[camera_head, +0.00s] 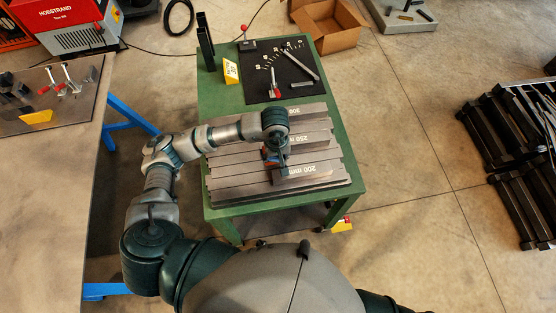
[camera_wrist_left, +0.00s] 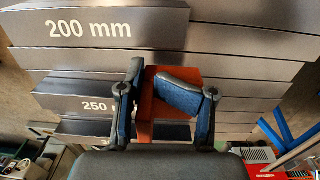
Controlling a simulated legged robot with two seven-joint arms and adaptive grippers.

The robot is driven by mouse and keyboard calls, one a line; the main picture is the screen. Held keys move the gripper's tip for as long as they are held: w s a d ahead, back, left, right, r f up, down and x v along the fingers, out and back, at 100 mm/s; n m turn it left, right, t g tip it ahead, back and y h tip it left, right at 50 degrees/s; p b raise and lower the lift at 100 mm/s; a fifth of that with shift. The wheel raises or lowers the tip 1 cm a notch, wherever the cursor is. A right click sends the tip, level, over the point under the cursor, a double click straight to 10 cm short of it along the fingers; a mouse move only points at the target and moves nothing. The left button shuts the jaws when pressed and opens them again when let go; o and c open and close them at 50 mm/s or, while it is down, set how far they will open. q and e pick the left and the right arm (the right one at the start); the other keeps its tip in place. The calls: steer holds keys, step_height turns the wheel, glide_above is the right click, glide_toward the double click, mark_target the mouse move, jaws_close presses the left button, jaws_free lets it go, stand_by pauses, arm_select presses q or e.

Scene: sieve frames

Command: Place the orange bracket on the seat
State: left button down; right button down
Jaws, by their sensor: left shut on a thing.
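The orange bracket (camera_wrist_left: 149,106) is between the blue-padded fingers of my left gripper (camera_wrist_left: 156,82) in the left wrist view. The gripper is shut on it, and the fingers hide part of it. In the head view, my left gripper (camera_head: 272,154) is over the middle of a grey stepped block (camera_head: 235,186), mostly hidden by my own wrist. The block has long ledges marked 200 mm, 250 mm and 300. I cannot tell which part is the seat, or whether the bracket touches the block. My right gripper is out of view.
The block stands on a green table (camera_head: 358,190). Behind it lie a black mat (camera_head: 262,88) with small tools, a yellow sign (camera_head: 231,72) and a dark upright holder (camera_head: 205,42). A workbench (camera_head: 50,190) stands at left. Black racks (camera_head: 510,130) stand at right across clear floor.

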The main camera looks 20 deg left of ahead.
mark_target(277, 165)
arm_select(q)
steer(key=shift+a+f, duration=0.2)
steer(key=shift+f, duration=0.5)
step_height(277, 165, down, 2)
steer(key=shift+f, duration=0.55)
steer(key=shift+d, duration=0.2)
steer(key=c, duration=1.2)
jaws_free()
steer(key=shift+f, duration=0.15)
steer(key=o, duration=0.6)
steer(key=shift+a, duration=0.1)
